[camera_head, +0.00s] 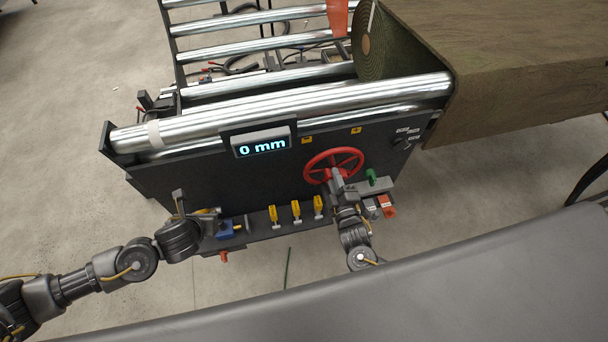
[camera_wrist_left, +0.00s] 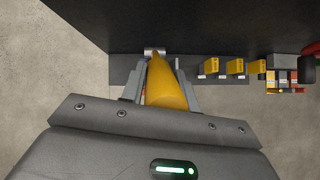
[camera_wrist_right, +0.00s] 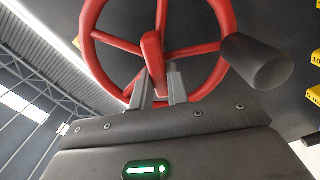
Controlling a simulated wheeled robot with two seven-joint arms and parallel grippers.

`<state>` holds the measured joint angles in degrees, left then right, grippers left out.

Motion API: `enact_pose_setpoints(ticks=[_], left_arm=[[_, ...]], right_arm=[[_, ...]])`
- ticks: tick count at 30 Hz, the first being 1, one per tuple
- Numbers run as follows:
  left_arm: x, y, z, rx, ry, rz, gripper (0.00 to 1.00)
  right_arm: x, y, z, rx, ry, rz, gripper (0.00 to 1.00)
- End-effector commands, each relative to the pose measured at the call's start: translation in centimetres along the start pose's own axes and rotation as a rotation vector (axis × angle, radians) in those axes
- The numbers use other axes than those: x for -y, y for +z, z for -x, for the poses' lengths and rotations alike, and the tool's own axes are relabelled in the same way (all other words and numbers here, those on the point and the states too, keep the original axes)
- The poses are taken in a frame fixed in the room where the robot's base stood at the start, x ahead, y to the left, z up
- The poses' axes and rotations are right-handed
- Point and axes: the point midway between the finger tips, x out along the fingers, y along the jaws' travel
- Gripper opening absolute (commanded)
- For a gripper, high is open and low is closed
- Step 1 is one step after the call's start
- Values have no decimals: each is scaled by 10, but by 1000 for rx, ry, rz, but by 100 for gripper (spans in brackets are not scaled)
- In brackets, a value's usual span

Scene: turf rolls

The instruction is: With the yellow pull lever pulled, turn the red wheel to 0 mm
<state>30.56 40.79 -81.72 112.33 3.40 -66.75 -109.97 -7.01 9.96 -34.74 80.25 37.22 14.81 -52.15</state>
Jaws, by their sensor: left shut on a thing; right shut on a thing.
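The red wheel (camera_head: 333,160) is mounted on the dark front panel of the machine. My right gripper (camera_head: 338,184) is at its lower part. In the right wrist view the fingers (camera_wrist_right: 158,84) are shut on a red spoke or handle of the wheel (camera_wrist_right: 152,50). The yellow pull lever (camera_wrist_left: 165,85) lies between the fingers of my left gripper (camera_wrist_left: 163,92), which is shut on it. In the head view my left gripper (camera_head: 196,214) mostly hides this lever. The display (camera_head: 262,144) reads "0 mm".
Several yellow levers (camera_head: 296,211) stand on the ledge between my grippers. A blue part (camera_head: 226,229) is beside my left gripper. A green knob (camera_head: 371,176) is right of the wheel. Metal rollers (camera_head: 290,105) and a turf roll (camera_head: 385,45) are above the panel.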

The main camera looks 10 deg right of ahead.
Motion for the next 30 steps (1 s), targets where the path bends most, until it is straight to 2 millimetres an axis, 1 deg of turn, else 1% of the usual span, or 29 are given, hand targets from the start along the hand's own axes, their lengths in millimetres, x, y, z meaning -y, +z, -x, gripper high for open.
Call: enact_pose_setpoints(ticks=[1,9,15,21,30], left_arm=[[5,-4,0,-5,-13,-4,0],[3,-4,1,-4,-10,-2,0],[2,-4,1,-4,-8,-1,0],[2,-4,1,-4,-7,0,0],[1,-3,2,-3,-5,1,0]], right_arm=[[3,-2,1,-5,-6,43,0],[7,-3,1,-8,-9,278,0],[9,-3,0,-11,-10,412,0],[10,-3,0,-11,-10,500,0],[11,-3,0,-12,-12,550,0]])
